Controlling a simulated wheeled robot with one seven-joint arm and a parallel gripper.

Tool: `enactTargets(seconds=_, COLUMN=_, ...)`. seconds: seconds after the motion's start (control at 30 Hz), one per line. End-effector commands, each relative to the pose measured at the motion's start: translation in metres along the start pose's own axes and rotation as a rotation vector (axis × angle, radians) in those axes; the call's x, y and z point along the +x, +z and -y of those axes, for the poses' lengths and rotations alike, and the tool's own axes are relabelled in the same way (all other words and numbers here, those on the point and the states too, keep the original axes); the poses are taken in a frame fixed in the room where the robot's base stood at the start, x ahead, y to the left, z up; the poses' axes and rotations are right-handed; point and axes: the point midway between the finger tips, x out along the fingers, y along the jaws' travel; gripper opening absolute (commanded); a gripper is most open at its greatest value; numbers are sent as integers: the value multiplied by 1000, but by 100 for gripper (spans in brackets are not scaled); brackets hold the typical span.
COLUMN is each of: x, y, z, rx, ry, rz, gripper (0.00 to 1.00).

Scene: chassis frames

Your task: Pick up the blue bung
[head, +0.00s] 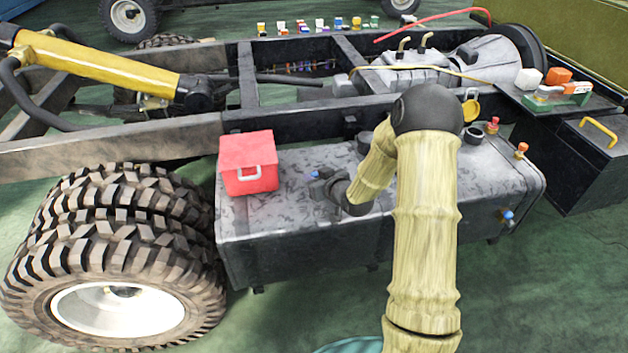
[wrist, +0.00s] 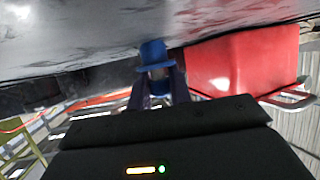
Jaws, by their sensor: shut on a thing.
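The blue bung (wrist: 153,53) is between the fingertips of my gripper (wrist: 158,82) in the wrist view. My gripper is shut on it. Its wide blue end lies close to the dark grey tank surface (wrist: 80,35); I cannot tell whether it touches. In the head view, a small blue bit of it (head: 314,173) shows at the tip of my gripper (head: 319,182), low over the top of the grey tank (head: 270,215). My gripper hides most of it there.
A red box (head: 249,165) with a pale handle stands on the tank left of my gripper. Another blue fitting (head: 508,215) is on the tank's right side. Red (head: 492,124) and orange (head: 521,149) fittings stand at its right end. A big tyre (head: 110,260) is at left.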

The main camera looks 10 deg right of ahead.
Motion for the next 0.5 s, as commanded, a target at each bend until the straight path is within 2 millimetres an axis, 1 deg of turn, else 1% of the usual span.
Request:
enactTargets(seconds=0.13, x=-2, y=-6, z=0, rx=-1, ry=0, rz=-1, gripper=0)
enactTargets(seconds=0.23, x=-7, y=-17, z=0, rx=-1, ry=0, rz=-2, gripper=0)
enactTargets(seconds=0.37, x=-16, y=-39, z=0, rx=-3, ry=-1, rz=-3, gripper=0)
enactTargets(seconds=0.5, x=-27, y=-66, z=0, rx=-3, ry=1, rz=-3, gripper=0)
